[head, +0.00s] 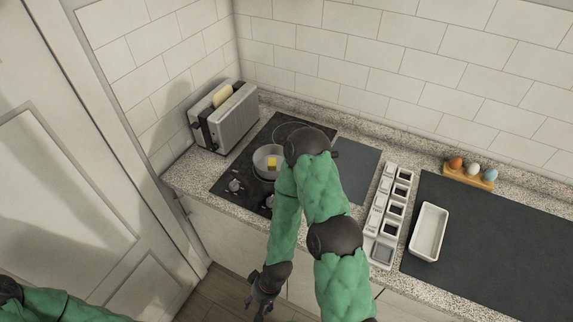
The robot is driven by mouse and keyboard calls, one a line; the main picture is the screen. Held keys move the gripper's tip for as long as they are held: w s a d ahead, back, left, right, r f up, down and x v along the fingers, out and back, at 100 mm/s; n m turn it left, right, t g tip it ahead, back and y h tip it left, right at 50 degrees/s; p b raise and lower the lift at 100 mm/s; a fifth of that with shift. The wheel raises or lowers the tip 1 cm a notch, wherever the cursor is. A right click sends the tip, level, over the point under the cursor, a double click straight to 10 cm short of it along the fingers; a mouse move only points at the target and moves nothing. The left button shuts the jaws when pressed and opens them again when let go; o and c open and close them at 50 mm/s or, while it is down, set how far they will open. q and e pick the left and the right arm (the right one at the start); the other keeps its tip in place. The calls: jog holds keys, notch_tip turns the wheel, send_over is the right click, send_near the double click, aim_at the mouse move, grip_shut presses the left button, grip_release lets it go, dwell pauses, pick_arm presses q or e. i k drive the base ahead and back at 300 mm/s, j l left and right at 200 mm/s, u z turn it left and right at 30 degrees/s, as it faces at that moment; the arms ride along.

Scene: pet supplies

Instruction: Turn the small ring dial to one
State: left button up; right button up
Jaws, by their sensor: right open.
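The black hob (222,178) is set in the worktop and carries a dial (235,185) at its front left. A second dial (268,201) sits further right, partly hidden by my right arm. The marks on both dials are too small to read, and I cannot tell which belongs to the small ring. My right gripper (262,304) is open and empty, pointing down in front of the cupboards, below the worktop edge and apart from both dials. My left arm shows only at the bottom left corner; its gripper is out of view.
A pot (261,166) with a yellow block (271,163) stands on the hob. A toaster (228,118) with bread stands behind left. Right are a white container rack (383,252), a white dish (428,232) and an egg holder (468,177). The floor below my right gripper is clear.

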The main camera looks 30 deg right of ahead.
aim_at(234, 186)
jog(key=j+z, duration=0.15)
jog(key=z, duration=0.3)
jog(key=j+z, duration=0.2)
jog(key=z, duration=0.25)
jog(key=j+z, duration=0.2)
jog(key=z, duration=0.25)
